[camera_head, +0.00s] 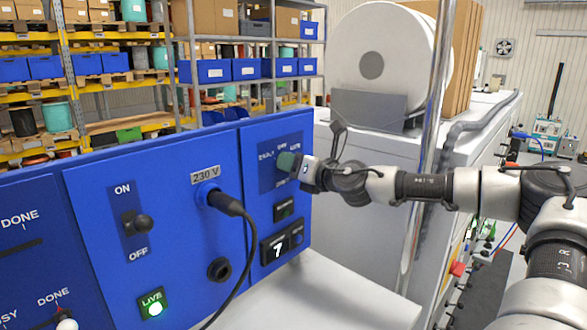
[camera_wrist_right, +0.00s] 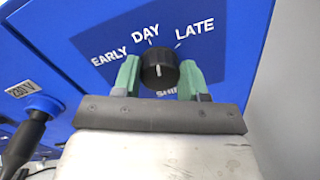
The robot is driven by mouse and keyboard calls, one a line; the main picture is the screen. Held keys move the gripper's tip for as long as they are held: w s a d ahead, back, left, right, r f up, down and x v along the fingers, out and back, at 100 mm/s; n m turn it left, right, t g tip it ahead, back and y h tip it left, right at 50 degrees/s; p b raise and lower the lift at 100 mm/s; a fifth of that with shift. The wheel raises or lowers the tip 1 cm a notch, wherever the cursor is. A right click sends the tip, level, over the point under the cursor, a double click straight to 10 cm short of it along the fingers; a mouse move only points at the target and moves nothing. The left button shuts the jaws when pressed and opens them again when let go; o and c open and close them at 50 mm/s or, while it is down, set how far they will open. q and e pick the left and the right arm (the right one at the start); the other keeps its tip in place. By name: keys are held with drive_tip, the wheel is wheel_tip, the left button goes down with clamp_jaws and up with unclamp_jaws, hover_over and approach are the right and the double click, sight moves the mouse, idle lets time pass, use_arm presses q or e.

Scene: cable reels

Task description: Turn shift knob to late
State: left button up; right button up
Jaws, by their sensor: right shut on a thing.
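The shift knob (camera_wrist_right: 157,72) is black and round, on the blue panel under the printed words EARLY, DAY and LATE. A short pale mark on its face stands roughly upright; I cannot tell exactly which word it points to. My right gripper (camera_wrist_right: 160,79) has green fingers on both sides of the knob and is shut on it. In the head view the right gripper (camera_head: 288,162) reaches the panel from the right and hides the knob. My left gripper is not in view.
A metal post (camera_head: 432,120) stands behind my right arm. A white surface (camera_head: 335,295) lies below.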

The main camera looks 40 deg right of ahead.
drive_tip(key=shift+d+f+m+b, duration=0.1)
drive_tip(key=shift+m+b, duration=0.4)
drive_tip(key=shift+m, duration=1.85)
drive_tip(key=shift+f+m+b, duration=0.1)
drive_tip(key=shift+m+b, duration=0.35)
drive_tip(key=shift+m, duration=1.9)
drive_tip(key=o, duration=0.9)
drive_tip(key=shift+r, duration=0.15)
